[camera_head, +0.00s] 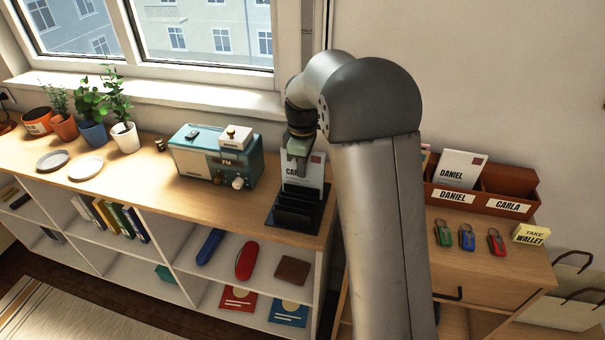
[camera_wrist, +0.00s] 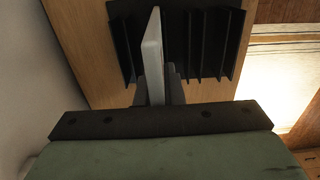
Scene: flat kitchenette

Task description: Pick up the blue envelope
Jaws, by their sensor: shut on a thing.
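My gripper (camera_head: 298,150) is shut on a pale envelope (camera_head: 316,172) that stands upright in the black letter rack (camera_head: 288,218). The envelope looks white, with dark lettering starting "CA" and a small reddish stamp. In the wrist view the same envelope (camera_wrist: 153,55) shows edge-on between the two fingers, above the slots of the rack (camera_wrist: 214,45). I see no envelope that is clearly blue. My arm hides part of the wall and counter to the right of the rack.
A teal radio (camera_head: 212,155) stands left of the rack. Right of my arm, a red-brown letter box (camera_head: 483,207) marked DANIEL and CARLA holds a white DANIEL envelope (camera_head: 458,169). Several key fobs (camera_head: 467,238) and a yellow TAKE WALLET note (camera_head: 531,234) are in front.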

